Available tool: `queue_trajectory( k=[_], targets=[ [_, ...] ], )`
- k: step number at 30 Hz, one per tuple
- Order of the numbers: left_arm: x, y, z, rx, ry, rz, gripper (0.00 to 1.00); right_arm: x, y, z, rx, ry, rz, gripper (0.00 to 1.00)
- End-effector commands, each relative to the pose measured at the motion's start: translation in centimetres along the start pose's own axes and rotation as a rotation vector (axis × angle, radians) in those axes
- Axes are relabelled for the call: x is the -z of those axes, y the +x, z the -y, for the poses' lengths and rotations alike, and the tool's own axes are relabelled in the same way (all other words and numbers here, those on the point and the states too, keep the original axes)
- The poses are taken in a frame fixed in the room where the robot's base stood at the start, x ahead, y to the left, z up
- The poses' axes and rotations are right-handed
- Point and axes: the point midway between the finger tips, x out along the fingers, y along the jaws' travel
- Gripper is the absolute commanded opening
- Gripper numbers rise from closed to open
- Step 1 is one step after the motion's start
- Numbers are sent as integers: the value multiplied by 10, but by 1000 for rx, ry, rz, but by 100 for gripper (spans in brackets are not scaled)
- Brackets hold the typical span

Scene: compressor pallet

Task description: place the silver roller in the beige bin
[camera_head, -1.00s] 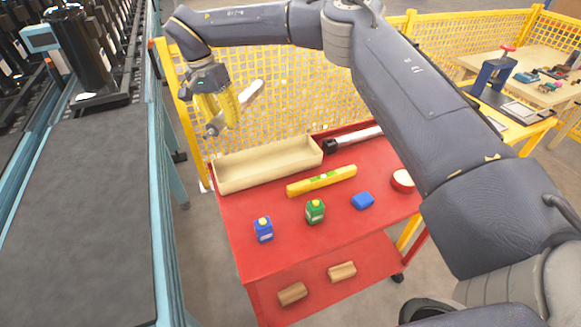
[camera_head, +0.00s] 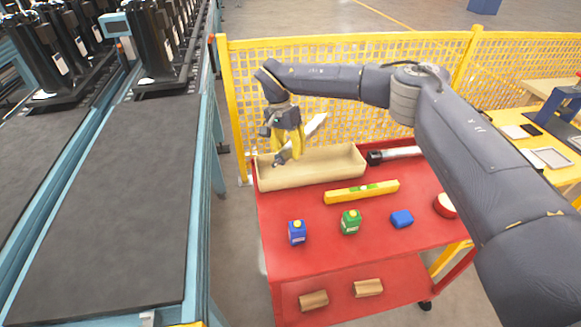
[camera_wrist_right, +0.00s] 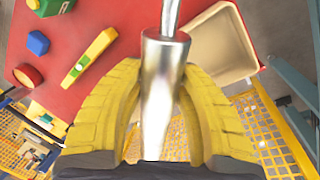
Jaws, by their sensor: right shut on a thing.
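The silver roller (camera_wrist_right: 162,95) is a shiny metal cylinder with a thinner rod at its end. My right gripper (camera_head: 288,148) has its yellow fingers shut on it, and they flank the roller in the wrist view (camera_wrist_right: 161,78). In the head view the roller (camera_head: 317,124) is tilted, partly hidden by the fingers. The beige bin (camera_head: 325,174) is a long open tray at the back left of the red cart, and it also shows in the wrist view (camera_wrist_right: 240,72). The gripper appears above the bin's left part. My left gripper is out of view.
Yellow mesh fence (camera_head: 340,75) stands behind; a conveyor (camera_head: 120,190) is left.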

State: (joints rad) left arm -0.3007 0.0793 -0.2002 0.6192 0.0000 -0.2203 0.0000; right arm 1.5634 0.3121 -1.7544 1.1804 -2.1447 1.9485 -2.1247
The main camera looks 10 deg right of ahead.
Motion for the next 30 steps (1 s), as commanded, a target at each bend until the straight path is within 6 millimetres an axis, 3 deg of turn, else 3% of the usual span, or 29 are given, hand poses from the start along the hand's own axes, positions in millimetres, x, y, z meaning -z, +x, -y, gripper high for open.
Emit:
queue_trajectory(
  k=[6,14,24,30],
  targets=[
    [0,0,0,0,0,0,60,0,21,5,2,1,0,0],
    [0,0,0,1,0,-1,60,-1,29,6,1,1,0,0],
    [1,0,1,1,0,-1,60,-2,65,14,1,0,1,0],
    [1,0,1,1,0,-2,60,-1,67,14,2,0,-1,0]
  ],
)
